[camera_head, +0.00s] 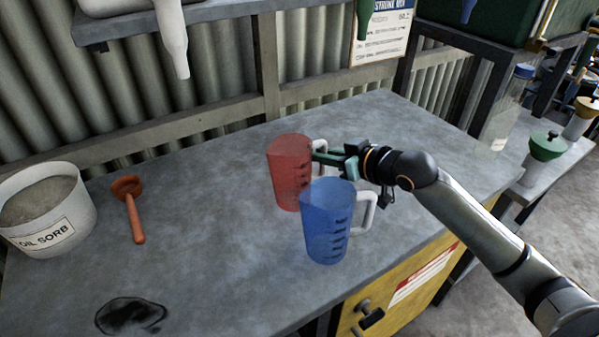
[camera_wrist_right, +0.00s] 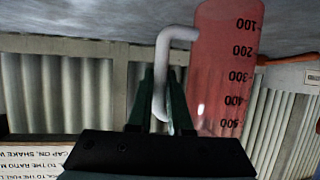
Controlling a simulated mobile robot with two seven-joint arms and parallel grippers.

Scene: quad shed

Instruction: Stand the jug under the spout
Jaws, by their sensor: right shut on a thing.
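A red see-through measuring jug (camera_head: 288,172) with a white handle is upright at the middle of the grey bench. My right gripper (camera_head: 324,156) is shut on the red jug's handle, from the right. The handle (camera_wrist_right: 161,75) is between the fingers in the right wrist view, beside the jug's marked wall (camera_wrist_right: 225,75). I cannot tell if the jug's base touches the bench. A blue jug (camera_head: 326,225) with a white handle stands in front of it. White (camera_head: 173,45), green (camera_head: 363,18) and blue (camera_head: 467,10) spouts hang above. My left gripper is not in view.
An orange plunger-shaped tool (camera_head: 134,210) and a white "OIL SORB" tub (camera_head: 50,215) are on the bench's left. A dark ring stain (camera_head: 130,315) marks the front left. The bench (camera_head: 210,190) is clear below the white spout. A corrugated wall stands behind.

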